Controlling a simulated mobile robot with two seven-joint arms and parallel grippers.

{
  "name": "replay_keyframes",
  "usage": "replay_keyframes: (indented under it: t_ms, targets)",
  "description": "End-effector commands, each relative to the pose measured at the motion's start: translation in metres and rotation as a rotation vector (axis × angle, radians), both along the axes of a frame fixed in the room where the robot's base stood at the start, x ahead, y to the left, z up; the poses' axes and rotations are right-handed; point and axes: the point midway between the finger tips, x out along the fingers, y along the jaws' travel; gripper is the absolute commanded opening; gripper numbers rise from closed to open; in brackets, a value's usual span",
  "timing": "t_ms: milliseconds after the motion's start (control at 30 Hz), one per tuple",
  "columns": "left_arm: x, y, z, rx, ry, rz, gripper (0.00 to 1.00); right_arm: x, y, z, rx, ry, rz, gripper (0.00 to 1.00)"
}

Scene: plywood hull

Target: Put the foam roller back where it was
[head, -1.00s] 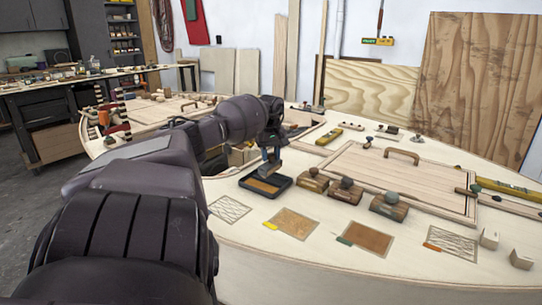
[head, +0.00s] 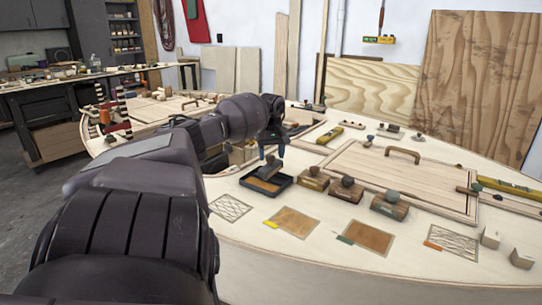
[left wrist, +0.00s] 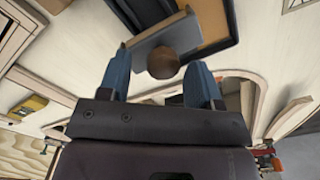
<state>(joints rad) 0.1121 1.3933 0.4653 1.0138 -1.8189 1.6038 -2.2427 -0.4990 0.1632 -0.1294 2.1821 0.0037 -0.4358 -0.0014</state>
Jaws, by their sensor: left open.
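The foam roller (head: 268,170) looks like a grey-blue block with a round brown knob on top. It stands in the black-rimmed tray (head: 277,190) on the pale plywood top. In the left wrist view the roller (left wrist: 150,42) shows its flat grey body, and its knob lies between my fingers. The tray's dark rim (left wrist: 232,12) is at the top right there. My left gripper (head: 271,143) is open just above the knob, with its fingers (left wrist: 161,70) spread either side and gaps showing. My right gripper is in neither view.
Several wooden blocks with dark knobs, such as this one (head: 313,180), stand close right of the tray. Textured sample patches (head: 294,222) lie in front. A hatch panel with a handle (head: 402,156) lies behind right. An opening in the top (head: 214,163) lies left of the tray.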

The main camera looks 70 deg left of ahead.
Motion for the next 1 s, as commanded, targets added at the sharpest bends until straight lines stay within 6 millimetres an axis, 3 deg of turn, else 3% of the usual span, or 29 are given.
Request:
replay_keyframes:
  t_ms: [300,500,700,1000]
  targets:
    - [0.000,0.000,0.065,0.005,-0.006,-0.001,0.58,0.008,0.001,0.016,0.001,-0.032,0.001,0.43]
    - [0.000,-0.001,0.098,0.002,-0.004,0.000,0.58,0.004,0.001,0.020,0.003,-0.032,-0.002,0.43]
    - [0.000,-0.001,0.116,0.001,-0.002,-0.001,0.58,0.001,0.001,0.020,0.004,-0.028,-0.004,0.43]
    - [0.000,-0.001,0.119,-0.001,0.000,-0.001,0.58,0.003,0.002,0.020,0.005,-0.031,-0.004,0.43]
